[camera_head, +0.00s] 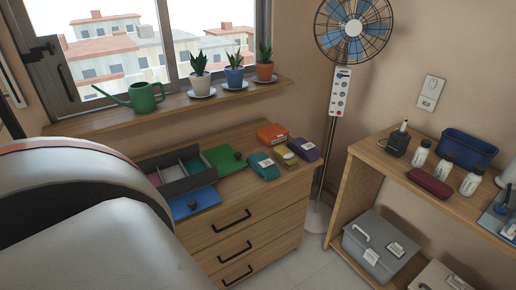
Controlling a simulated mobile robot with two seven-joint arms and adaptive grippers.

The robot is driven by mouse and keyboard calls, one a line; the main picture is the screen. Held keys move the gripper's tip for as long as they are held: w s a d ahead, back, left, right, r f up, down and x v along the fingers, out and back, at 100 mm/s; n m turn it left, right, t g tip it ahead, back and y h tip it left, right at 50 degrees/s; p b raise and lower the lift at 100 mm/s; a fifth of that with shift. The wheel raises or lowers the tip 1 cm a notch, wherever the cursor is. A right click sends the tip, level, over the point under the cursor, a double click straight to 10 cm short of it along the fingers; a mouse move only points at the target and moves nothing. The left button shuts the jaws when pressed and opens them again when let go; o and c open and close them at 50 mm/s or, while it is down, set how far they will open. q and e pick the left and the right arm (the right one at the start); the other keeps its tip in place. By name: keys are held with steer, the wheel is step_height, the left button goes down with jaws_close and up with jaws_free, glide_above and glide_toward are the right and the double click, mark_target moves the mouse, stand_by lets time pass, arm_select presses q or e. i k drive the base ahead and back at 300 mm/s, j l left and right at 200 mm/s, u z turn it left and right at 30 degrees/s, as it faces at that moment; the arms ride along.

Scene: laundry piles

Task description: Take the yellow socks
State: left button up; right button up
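A small yellow item (285,153), which looks like the folded yellow socks, lies on top of the wooden dresser (235,196) near its right end. It sits between a teal bundle (263,166) on its left and a purple bundle (303,149) on its right. An orange bundle (272,134) lies just behind it. The yellow item is small in the picture, so its details are hard to tell. Neither of my grippers is in the head view.
A dark divided organizer (187,182) with green and blue pieces beside it is on the dresser. A standing fan (351,30) is behind the dresser's right end. A shelf (362,150) with bottles stands at right. A windowsill (165,108) holds plants and a green watering can (142,97).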

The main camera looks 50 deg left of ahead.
mark_target(285, 156)
steer(key=u, duration=1.25)
